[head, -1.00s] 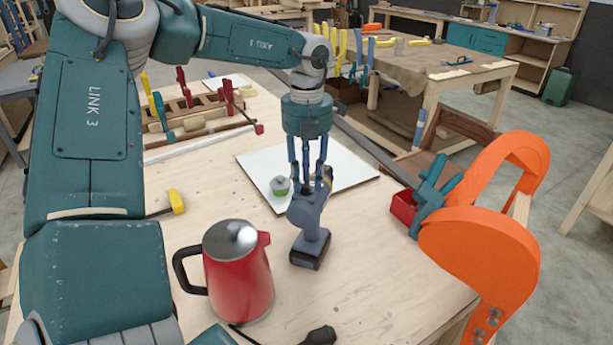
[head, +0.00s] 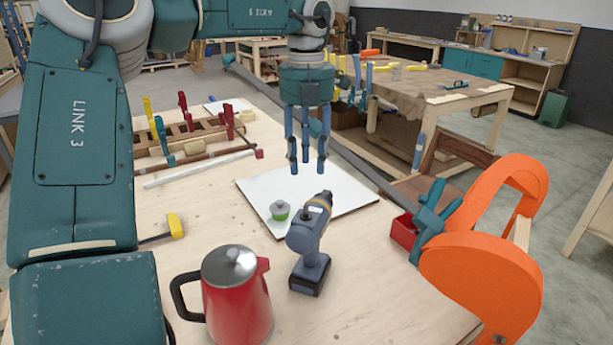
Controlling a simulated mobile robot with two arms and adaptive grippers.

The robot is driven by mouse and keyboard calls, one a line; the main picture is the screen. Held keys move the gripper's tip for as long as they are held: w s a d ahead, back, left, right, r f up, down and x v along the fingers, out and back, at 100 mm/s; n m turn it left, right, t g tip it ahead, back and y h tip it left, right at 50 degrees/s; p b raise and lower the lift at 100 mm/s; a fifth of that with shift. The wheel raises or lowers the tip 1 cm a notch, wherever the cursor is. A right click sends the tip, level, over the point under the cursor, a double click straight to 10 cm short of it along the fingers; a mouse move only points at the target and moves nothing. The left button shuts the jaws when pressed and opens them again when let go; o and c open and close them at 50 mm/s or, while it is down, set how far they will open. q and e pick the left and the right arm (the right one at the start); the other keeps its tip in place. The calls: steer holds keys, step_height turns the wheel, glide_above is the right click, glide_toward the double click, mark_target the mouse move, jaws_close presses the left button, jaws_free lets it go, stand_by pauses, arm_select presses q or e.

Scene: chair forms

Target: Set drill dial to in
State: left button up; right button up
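The drill (head: 307,240) stands upright on its battery base on the wooden workbench, in the middle of the head view. Its body is blue-grey with a dark chuck pointing up and away. A thin yellowish ring shows near the chuck; the dial's setting is too small to read. My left gripper (head: 308,165) hangs above and beyond the drill, over the white board. Its fingers point down, stand apart and hold nothing. It does not touch the drill. My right gripper is not in view.
A red kettle (head: 237,298) stands left of the drill.

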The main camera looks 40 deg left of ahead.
arm_select(q)
steer(key=shift+r, duration=0.4)
